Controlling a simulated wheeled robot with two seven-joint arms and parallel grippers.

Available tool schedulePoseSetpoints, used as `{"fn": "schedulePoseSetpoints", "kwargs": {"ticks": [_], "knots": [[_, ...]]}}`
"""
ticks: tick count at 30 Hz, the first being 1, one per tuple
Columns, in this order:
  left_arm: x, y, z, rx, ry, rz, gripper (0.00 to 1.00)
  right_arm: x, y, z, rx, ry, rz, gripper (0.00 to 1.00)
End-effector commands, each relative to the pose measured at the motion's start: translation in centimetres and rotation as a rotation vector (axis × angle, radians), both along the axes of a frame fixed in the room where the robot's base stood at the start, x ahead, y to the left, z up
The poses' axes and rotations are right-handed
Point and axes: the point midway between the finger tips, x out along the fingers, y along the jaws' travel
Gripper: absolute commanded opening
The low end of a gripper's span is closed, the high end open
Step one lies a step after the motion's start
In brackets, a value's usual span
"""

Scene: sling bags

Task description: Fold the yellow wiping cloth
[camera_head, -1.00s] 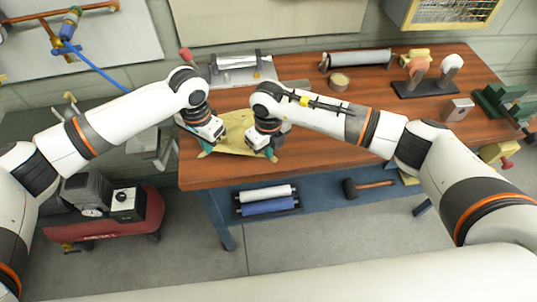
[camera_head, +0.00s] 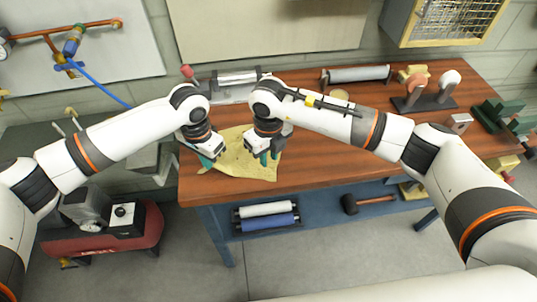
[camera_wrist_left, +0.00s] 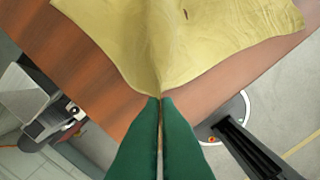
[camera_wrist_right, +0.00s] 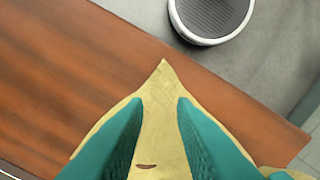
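The yellow wiping cloth (camera_head: 245,166) lies near the table's front left edge, with shallow creases. My left gripper (camera_head: 206,161) is at its left side. In the left wrist view the green fingers (camera_wrist_left: 160,100) are nearly together, and the cloth (camera_wrist_left: 165,45) narrows with a crease into their tips. My right gripper (camera_head: 270,158) is over the cloth's right part. In the right wrist view its teal fingers (camera_wrist_right: 161,102) are apart, with flat cloth (camera_wrist_right: 160,125) below and between them and a pointed corner beyond the tips. The right forearm and hand hide some of the cloth's far side.
The wooden table (camera_head: 330,165) is clear to the right of my right gripper. A metal holder (camera_head: 235,85) stands behind the cloth. A roll (camera_head: 358,74), a stand with rounded pieces (camera_head: 425,95) and green blocks (camera_head: 490,112) stand toward the back and right.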

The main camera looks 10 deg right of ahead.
Motion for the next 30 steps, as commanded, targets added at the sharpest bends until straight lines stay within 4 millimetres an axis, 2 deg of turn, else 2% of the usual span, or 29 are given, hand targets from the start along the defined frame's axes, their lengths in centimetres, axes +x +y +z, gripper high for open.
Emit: {"fn": "schedulePoseSetpoints", "kwargs": {"ticks": [1,5,6,14,21,26,30], "knots": [[0.0,0.0,0.0,0.0,0.0,0.0,0.0,0.0,0.0,0.0,0.0,0.0,0.0,0.32],[0.0,0.0,0.0,0.0,0.0,0.0,0.0,0.0,0.0,0.0,0.0,0.0,0.0,0.54],[0.0,0.0,0.0,0.0,0.0,0.0,0.0,0.0,0.0,0.0,0.0,0.0,0.0,0.55],[0.0,0.0,0.0,0.0,0.0,0.0,0.0,0.1,0.0,0.3,0.001,-0.002,0.0,0.55],[0.0,0.0,0.0,0.0,0.0,0.0,0.0,0.1,0.0,4.9,-0.001,-0.005,0.0,0.55],[0.0,0.0,0.0,0.0,0.0,0.0,0.0,0.0,0.0,4.0,-0.001,0.002,-0.001,0.55],[0.0,0.0,0.0,0.0,0.0,0.0,0.0,0.0,0.0,2.1,-0.001,0.003,-0.002,0.55]]}}
